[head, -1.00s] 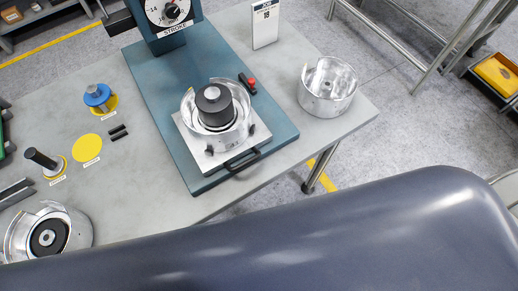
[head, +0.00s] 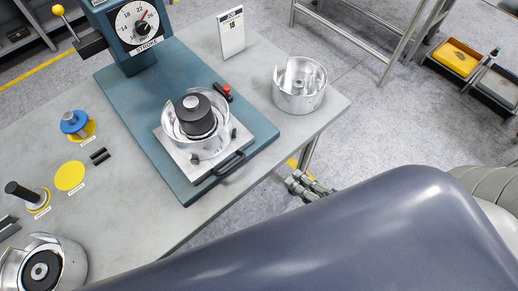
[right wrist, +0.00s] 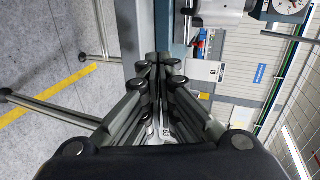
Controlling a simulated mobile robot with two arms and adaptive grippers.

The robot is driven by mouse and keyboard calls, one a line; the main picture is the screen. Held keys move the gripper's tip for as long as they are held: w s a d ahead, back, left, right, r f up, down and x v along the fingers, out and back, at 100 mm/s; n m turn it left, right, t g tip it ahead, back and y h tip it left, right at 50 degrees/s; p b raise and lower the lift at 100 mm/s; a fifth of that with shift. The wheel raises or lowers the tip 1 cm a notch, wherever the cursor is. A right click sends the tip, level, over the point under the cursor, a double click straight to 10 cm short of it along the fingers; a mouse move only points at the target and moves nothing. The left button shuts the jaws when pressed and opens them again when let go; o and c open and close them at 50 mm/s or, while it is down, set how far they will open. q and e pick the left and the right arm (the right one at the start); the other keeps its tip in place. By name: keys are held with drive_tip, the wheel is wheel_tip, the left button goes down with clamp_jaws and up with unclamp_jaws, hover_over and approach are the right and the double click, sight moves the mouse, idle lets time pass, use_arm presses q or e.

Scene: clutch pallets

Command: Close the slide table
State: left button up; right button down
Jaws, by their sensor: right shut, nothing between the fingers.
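The slide table (head: 178,139) is a silver square plate with a black bar handle (head: 228,164) on its front edge. It sits on the blue press base (head: 146,112), towards the front end. A silver cup-shaped housing (head: 206,143) with a black cylinder (head: 195,118) inside stands on the plate. My right gripper (head: 308,185) is just past the table's front edge, right of the handle and apart from it. Its fingers are together and empty in the right wrist view (right wrist: 160,60). My left gripper is not in view.
A press with a dial (head: 137,22) stands behind the slide table. A second silver housing (head: 299,88) and a sign (head: 231,36) stand on the grey table (head: 255,125) to the right. A red-topped part (head: 227,90) is beside the plate. Free floor lies beyond the table's right end.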

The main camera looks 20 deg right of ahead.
drive_tip(key=r, duration=0.2)
drive_tip(key=p, duration=0.6)
approach(252, 142)
drive_tip(key=shift+m, duration=0.3)
drive_tip(key=x, duration=0.5)
drive_tip(key=shift+f, duration=0.1)
drive_tip(key=shift+x, duration=0.75)
drive_tip(key=shift+w, duration=0.1)
